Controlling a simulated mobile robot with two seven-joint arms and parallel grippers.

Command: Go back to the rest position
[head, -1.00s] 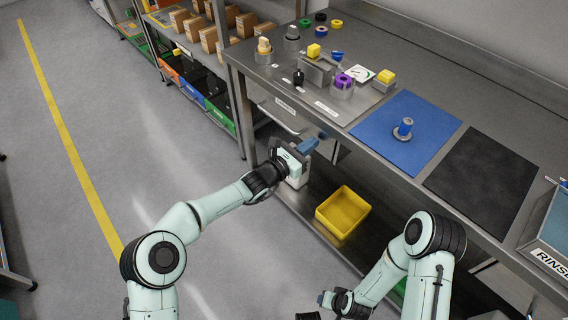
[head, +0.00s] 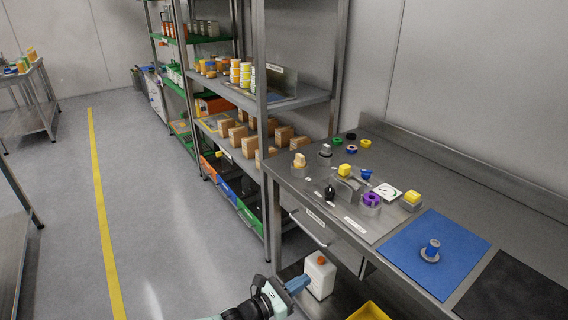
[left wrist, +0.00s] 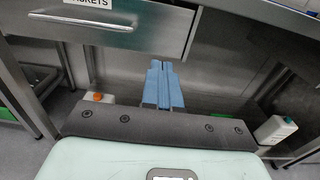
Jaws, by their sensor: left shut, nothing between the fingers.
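My left gripper (head: 297,284) shows at the bottom of the head view, its blue fingers together and empty. It is in front of the steel workbench (head: 395,262), beside a white bottle with an orange cap (head: 320,276) on the lower shelf. In the left wrist view the blue fingers (left wrist: 163,84) are closed and point at the space under a drawer front (left wrist: 120,22). My right gripper is out of the head view.
A yellow bin (head: 369,312) is below. A shelving rack (head: 262,150) stands behind. The floor at left (head: 165,220) is clear.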

